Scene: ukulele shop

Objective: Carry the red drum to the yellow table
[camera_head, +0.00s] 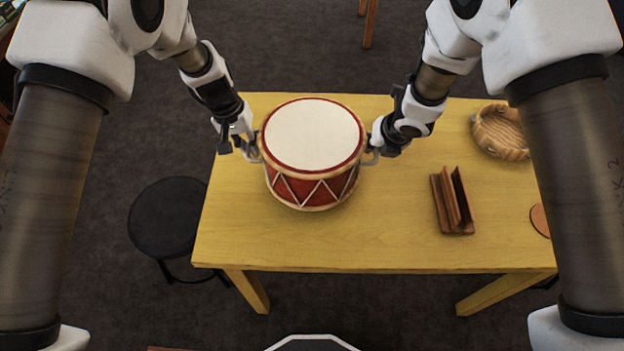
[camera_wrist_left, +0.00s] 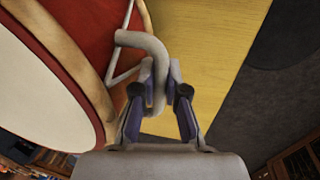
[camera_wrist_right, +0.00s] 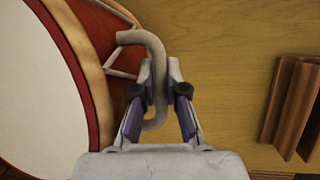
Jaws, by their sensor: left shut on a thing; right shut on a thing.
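The red drum (camera_head: 313,190) has a white top, pale wooden rims and white zigzag cord. In the head view it is upright over the left-middle part of the yellow table (camera_head: 390,240); I cannot tell whether its base touches the top. My left gripper (camera_head: 252,152) is shut on the drum's left grey handle, a bent hook that shows in the left wrist view (camera_wrist_left: 152,62). My right gripper (camera_head: 372,152) is shut on the matching right handle, seen in the right wrist view (camera_wrist_right: 155,70). The drum's underside is hidden.
A black stool (camera_head: 168,217) stands left of the table. The table's front middle is clear.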

